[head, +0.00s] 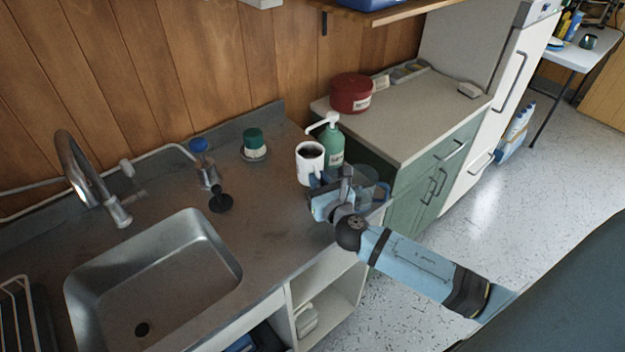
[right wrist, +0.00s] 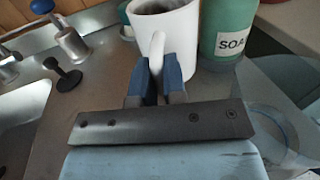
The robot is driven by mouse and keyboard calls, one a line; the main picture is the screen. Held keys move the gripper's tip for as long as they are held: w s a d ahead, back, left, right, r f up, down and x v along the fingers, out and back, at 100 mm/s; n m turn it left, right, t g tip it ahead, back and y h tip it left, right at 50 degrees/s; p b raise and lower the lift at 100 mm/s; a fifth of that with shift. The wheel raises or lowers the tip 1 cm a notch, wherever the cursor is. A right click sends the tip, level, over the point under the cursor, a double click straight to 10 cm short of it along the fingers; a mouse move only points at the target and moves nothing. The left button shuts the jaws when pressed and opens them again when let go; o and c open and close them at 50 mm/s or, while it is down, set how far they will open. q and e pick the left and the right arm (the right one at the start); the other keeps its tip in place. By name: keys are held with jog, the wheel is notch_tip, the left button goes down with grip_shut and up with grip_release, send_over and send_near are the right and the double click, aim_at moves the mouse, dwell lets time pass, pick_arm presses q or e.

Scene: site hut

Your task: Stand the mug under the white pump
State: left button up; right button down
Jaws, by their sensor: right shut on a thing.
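The white mug (head: 309,166) is upright on or just above the grey counter; I cannot tell if its base touches. Its inside looks dark. My right gripper (head: 318,181) is shut on the mug's handle, which shows between the blue fingers in the right wrist view (right wrist: 156,58). The green soap bottle (head: 335,150) stands just right of and behind the mug. Its white pump (head: 327,121) has a spout pointing left, which appears above the mug's rim in the head view; exact alignment in depth is unclear. The left gripper is out of view.
A see-through container (head: 377,191) is right of my gripper near the counter edge. A green-lidded jar (head: 254,144), a blue-topped fitting (head: 203,160) and a black-knobbed fitting (head: 220,202) stand to the left, beside the sink (head: 190,232). A red tin (head: 350,93) sits on the cabinet behind.

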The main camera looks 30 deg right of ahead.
jog(key=w, duration=0.3)
jog(key=shift+d+f, duration=0.1)
jog(key=shift+d, duration=0.05)
notch_tip(320, 180, down, 3)
jog(key=shift+f+b, duration=0.2)
jog(key=shift+b, duration=0.3)
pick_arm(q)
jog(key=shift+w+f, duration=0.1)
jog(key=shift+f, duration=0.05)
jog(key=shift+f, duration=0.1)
pick_arm(e)
jog(key=shift+f, duration=0.15)
jog(key=c, duration=1.2)
grip_release()
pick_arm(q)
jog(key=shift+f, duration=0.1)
